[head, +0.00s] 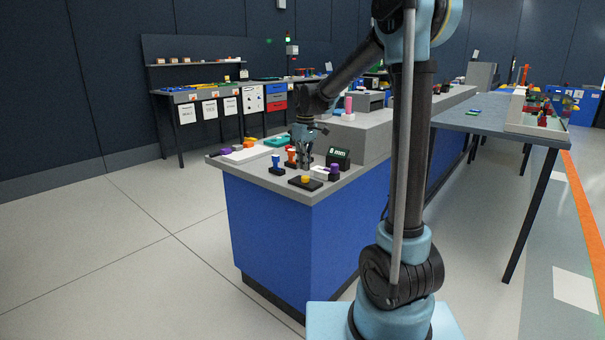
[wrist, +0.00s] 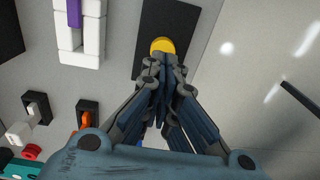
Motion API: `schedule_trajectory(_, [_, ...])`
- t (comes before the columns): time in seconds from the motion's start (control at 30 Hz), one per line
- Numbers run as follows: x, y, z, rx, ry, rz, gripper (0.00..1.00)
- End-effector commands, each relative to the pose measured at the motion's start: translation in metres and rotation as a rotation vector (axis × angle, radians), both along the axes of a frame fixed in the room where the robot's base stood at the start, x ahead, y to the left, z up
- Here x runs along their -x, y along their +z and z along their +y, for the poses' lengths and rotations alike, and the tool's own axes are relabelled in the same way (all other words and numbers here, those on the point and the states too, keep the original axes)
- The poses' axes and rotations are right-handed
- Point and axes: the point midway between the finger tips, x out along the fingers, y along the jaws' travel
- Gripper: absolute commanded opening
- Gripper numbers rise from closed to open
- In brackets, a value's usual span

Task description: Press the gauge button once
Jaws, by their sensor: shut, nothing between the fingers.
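A black base plate with a yellow round button (head: 305,179) lies near the front corner of the grey counter in the head view. In the wrist view the yellow button (wrist: 162,46) sits on the dark plate (wrist: 178,20), just beyond my fingertips and partly covered by them. My gripper (head: 304,164) is shut and empty, pointing down over the counter. It also shows in the wrist view (wrist: 161,68). I cannot tell whether the fingertips touch the button. The dark display block reading "8 mm" (head: 339,157) stands behind and to the right of the button.
A white block with a purple part (head: 334,171) stands close right of the button. A blue piece on a dark base (head: 277,164) and an orange piece (head: 291,155) are to the left. The counter's front edge (head: 285,196) is near. The floor at left is clear.

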Motion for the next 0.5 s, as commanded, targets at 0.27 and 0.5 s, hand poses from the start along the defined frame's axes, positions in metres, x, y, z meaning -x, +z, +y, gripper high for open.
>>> schedule_trajectory(0.27, [0.003,0.057,-0.002,0.0,0.0,-0.005,0.0])
schedule_trajectory(0.5, [0.003,0.092,-0.003,0.001,0.0,-0.006,0.0])
